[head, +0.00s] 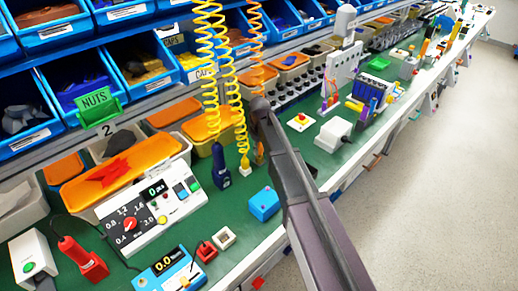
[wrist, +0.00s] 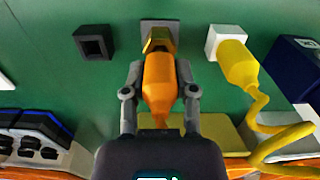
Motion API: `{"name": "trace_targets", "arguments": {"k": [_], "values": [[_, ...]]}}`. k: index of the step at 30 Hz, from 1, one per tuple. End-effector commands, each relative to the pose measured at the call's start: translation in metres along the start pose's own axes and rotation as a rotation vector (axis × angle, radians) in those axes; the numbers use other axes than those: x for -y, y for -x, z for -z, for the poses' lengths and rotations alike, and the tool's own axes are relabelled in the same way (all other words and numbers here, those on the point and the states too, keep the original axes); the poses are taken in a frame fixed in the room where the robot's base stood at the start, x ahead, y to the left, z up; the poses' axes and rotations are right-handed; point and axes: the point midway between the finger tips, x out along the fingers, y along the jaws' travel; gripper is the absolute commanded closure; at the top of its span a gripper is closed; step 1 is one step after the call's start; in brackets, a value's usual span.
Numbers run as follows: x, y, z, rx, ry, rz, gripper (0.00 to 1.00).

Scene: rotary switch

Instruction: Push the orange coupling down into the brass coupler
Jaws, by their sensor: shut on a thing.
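The orange coupling (wrist: 160,88) is in the middle of the wrist view, between the two fingers of my gripper (wrist: 160,75), which is shut on it. The brass coupler (wrist: 158,38) sits on a grey square base at the top of that view, directly in line with the coupling. The coupling's front end meets or overlaps the coupler; I cannot tell how deep it sits. In the head view a sliver of the orange coupling (head: 260,153) shows left of my arm, below the orange coiled hose (head: 255,48). The brass coupler is hidden there.
A yellow coupling (wrist: 238,65) sits at a white socket (wrist: 222,40) to the right in the wrist view. A dark blue block (wrist: 292,65) is further right. An empty black square socket (wrist: 94,42) is to the left. A blue box (head: 264,204) stands nearby.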

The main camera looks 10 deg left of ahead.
Motion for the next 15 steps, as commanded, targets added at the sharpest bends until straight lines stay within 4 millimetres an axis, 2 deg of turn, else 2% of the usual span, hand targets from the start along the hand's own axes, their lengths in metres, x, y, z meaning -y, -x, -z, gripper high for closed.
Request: {"name": "trace_targets", "arguments": {"k": [15], "values": [[0.0000, -0.0071, 0.0000, 0.000, 0.000, 0.000, 1.00]]}}
